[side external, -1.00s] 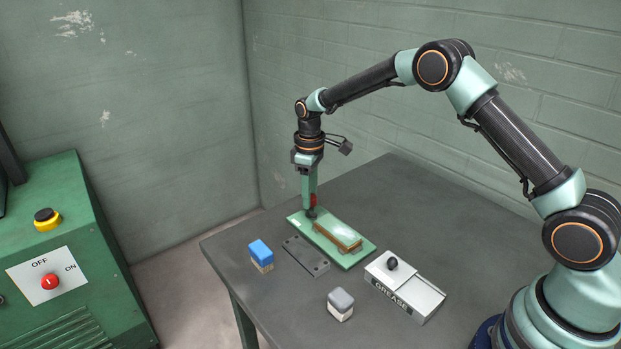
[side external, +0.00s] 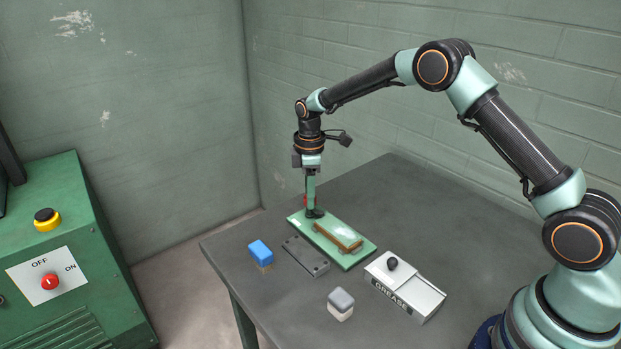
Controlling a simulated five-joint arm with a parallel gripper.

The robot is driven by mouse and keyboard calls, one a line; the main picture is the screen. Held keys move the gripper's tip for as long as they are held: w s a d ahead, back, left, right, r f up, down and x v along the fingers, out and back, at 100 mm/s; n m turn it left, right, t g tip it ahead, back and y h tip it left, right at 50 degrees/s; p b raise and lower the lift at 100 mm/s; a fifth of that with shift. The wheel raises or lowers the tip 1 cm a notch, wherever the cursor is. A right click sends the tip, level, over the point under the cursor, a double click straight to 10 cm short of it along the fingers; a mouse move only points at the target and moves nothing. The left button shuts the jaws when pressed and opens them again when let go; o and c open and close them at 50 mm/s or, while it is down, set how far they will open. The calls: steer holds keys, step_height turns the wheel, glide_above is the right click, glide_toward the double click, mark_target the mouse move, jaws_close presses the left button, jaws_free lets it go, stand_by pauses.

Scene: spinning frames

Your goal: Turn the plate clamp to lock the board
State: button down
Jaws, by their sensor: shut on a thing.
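The plate clamp shows a small red part (side external: 305,201) and a dark base (side external: 315,213) at the back left end of the green plate (side external: 352,262). The fingers hide most of the clamp's handle.
A dark grey bar with holes (side external: 306,256) lies in front of the plate. A blue-topped block (side external: 260,253), a grey-topped block (side external: 340,304) and a white GREASE box (side external: 405,286) with a black knob stand on the grey table (side external: 400,190). A green machine (side external: 75,270) is at left.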

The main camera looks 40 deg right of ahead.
steer(key=shift+w+r, duration=0.1)
steer(key=shift+r, duration=0.05)
steer(key=shift+c, duration=2.3)
jaws_free()
step_height(320, 180, up, 12)
